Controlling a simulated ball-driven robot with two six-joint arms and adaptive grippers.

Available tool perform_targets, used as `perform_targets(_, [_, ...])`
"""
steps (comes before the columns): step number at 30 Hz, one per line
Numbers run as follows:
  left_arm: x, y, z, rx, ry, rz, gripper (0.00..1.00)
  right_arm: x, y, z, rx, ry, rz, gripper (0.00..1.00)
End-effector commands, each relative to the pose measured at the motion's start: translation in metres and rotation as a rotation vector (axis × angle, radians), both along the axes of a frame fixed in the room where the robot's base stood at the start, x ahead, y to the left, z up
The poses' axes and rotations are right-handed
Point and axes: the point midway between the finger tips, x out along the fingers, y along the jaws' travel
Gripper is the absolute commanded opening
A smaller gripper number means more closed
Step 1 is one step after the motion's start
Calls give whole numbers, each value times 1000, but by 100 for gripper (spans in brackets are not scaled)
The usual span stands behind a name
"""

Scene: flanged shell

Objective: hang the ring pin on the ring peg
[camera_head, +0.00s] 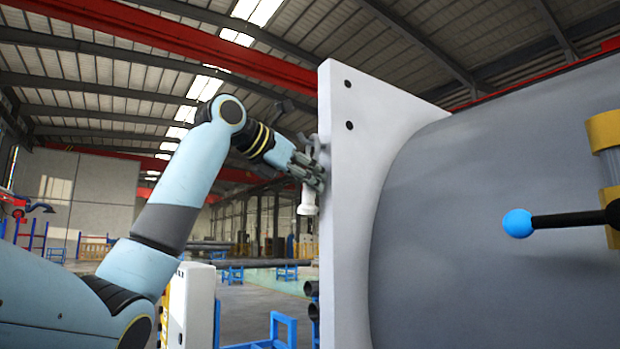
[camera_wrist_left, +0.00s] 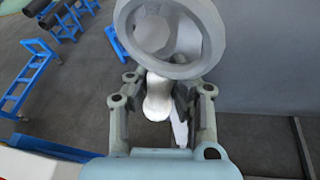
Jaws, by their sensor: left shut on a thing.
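My left gripper (camera_head: 310,178) is up against the left side of the pale flange plate (camera_head: 345,260). In the left wrist view its fingers (camera_wrist_left: 162,100) are closed around a pale pin-shaped piece, which I take to be the ring pin (camera_wrist_left: 157,92). A grey ring (camera_wrist_left: 205,45) sits just beyond the fingertips, with a light round shape inside it. I cannot tell whether that shape is the ring peg or whether the ring is around it. In the head view a white stub (camera_head: 307,202) shows just below the fingers. My right gripper is not in view.
The large grey shell (camera_head: 470,190) fills the right side behind the plate. Blue stands (camera_head: 280,330) are on the floor below. Open air lies left of the plate.

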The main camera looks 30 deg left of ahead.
Motion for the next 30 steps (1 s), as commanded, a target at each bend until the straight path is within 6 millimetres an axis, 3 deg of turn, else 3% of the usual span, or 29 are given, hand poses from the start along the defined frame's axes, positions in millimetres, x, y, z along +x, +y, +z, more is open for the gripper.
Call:
perform_targets(5, [0,0,0,0,1,1,0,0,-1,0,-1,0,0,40])
perform_targets(6, [0,0,0,0,1,1,23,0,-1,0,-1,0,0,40])
perform_targets(12, [0,0,0,0,1,1,46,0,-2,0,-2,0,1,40])
perform_targets(20, [0,0,1,0,1,0,46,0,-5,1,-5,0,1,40])
perform_targets(26, [-10,5,16,3,-2,3,46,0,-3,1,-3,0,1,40])
perform_targets(30, [-18,8,11,-1,-4,1,46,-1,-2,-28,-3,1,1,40])
